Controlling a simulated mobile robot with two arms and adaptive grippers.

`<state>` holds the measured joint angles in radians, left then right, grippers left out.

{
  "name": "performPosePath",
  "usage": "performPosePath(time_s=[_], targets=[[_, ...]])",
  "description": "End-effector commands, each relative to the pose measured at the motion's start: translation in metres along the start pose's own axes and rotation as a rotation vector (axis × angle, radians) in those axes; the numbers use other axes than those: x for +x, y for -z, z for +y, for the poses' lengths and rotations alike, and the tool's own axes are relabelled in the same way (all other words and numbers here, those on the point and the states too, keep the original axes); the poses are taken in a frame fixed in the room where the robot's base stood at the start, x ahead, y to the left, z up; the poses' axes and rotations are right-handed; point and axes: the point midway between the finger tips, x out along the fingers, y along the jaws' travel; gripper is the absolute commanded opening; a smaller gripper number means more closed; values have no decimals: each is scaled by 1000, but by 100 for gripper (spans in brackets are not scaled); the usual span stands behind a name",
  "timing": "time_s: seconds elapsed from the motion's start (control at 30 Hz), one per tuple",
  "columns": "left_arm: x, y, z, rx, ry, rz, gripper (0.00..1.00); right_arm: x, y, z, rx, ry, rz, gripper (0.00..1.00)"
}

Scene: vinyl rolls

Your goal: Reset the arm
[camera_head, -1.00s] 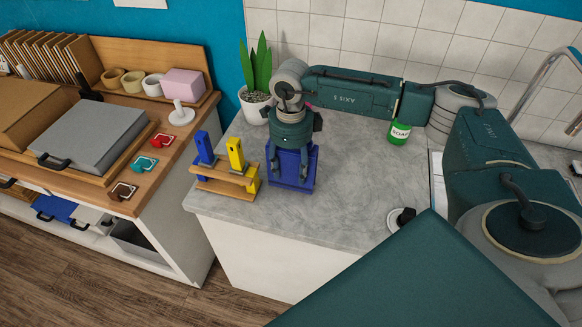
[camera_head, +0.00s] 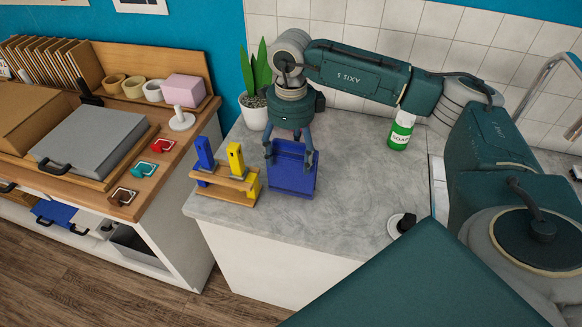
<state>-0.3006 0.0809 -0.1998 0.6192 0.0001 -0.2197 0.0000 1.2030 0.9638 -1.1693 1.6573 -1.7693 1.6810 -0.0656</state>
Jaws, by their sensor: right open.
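My right arm reaches in from the right over the grey counter. Its right gripper (camera_head: 290,155) points down above the blue open box (camera_head: 292,178), with its fingers spread apart at the box's upper edge. Nothing shows between the fingers. The box stands upright on the counter; whether a finger touches it I cannot tell. My left gripper is not in view.
A wooden rack (camera_head: 226,184) with blue and yellow upright pieces stands just left of the box. A potted plant (camera_head: 254,105) is behind, and a green soap bottle (camera_head: 401,131) is to the right. The counter's (camera_head: 345,205) middle is clear. A wooden workbench (camera_head: 150,180) stands left.

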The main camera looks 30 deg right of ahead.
Motion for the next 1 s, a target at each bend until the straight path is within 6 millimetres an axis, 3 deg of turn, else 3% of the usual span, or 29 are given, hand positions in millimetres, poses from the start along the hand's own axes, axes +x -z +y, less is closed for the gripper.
performPosePath(time_s=[0.1,0.23,0.57,1.0], targets=[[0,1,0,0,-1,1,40,-24,-1,0,0,2,-3,70],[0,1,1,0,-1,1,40,-40,-1,0,1,1,-2,70],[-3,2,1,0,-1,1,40,-51,0,0,0,0,0,70],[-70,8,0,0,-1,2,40,-118,0,0,0,0,0,70]])
